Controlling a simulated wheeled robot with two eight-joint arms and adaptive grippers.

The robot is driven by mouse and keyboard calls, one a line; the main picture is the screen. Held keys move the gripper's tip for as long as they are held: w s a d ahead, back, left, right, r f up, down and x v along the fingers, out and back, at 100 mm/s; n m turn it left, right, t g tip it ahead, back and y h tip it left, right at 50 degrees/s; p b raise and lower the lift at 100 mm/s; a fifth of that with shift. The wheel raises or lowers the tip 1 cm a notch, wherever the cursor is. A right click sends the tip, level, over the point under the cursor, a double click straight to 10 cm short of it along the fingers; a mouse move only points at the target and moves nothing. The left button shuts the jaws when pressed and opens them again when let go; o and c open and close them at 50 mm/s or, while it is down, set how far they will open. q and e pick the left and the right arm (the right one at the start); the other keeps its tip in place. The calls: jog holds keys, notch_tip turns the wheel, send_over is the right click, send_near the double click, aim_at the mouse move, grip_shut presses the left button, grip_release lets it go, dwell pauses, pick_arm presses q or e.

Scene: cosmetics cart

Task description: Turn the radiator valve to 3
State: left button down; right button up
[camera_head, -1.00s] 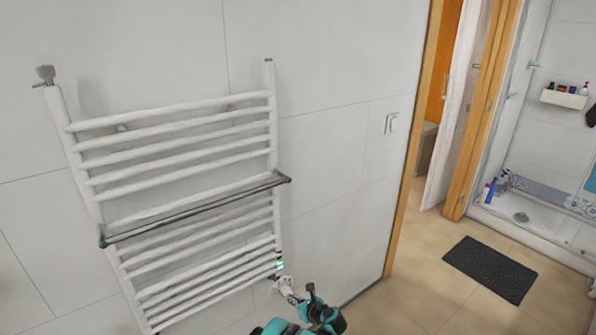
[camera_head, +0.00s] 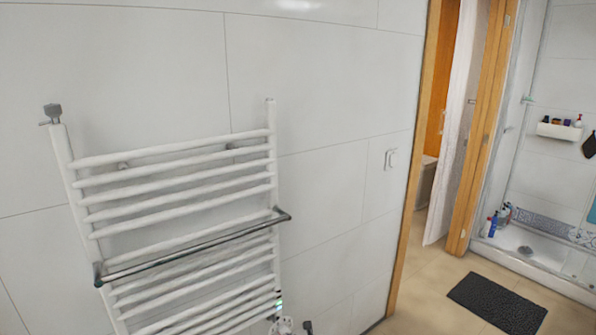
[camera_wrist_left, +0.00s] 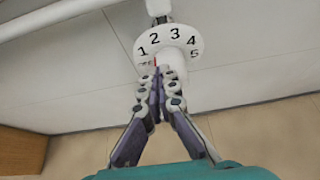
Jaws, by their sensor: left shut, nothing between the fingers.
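The radiator valve (camera_wrist_left: 170,62) shows in the left wrist view, with a white dial plate (camera_wrist_left: 165,38) marked 1 to 5 above it. A small red mark shows near the 1, just above my fingertips; fingers hide part of the valve. My left gripper (camera_wrist_left: 158,78) is shut and empty, its tips at or just in front of the valve; I cannot tell whether they touch. In the head view the valve (camera_head: 283,325) is at the bottom edge, below the right end of the white towel radiator (camera_head: 175,158). My right gripper is not in view.
A grey rail (camera_head: 195,246) crosses the front of the radiator. A small green light (camera_head: 279,304) shows on its right post.

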pick_arm(q)
jog(key=shift+w+d, duration=0.2)
jog(key=shift+d, duration=0.15)
dwell(0.3)
jog(key=shift+w+d, duration=0.45)
jog(key=shift+d, duration=0.15)
jog(key=shift+w+d+f, duration=0.1)
jog(key=shift+w+d, duration=0.1)
jog(key=shift+d, duration=0.05)
dwell(0.4)
jog(key=s+d, duration=0.3)
jog(key=s, duration=0.1)
jog(key=shift+s+d+r, duration=0.3)
jog(key=shift+s+r, duration=0.1)
dwell(0.3)
